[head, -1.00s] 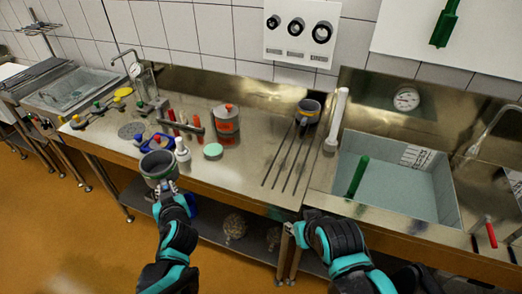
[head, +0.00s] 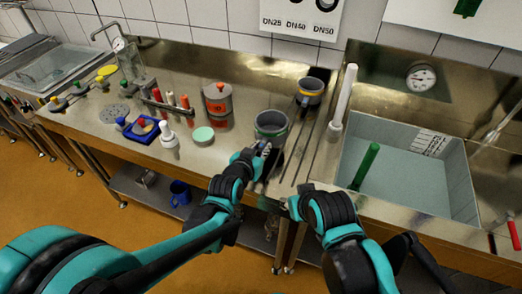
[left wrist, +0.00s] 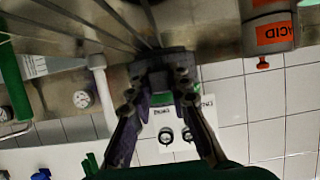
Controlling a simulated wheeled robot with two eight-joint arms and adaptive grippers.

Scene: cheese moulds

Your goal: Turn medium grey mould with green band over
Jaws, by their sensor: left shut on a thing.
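The grey mould with the green band (head: 270,132) is in the middle of the head view, over the steel counter, with its dark opening facing up. My left gripper (head: 262,150) is shut on its near side. I cannot tell whether the mould touches the counter.
A grey mould with a yellow band (head: 311,90) stands behind, near thin dark rods (head: 305,140). Left are an orange-labelled can (head: 217,99), a pale green disc (head: 203,135), a white bottle (head: 168,135) and a blue tray (head: 124,127). The sink (head: 405,185) lies right.

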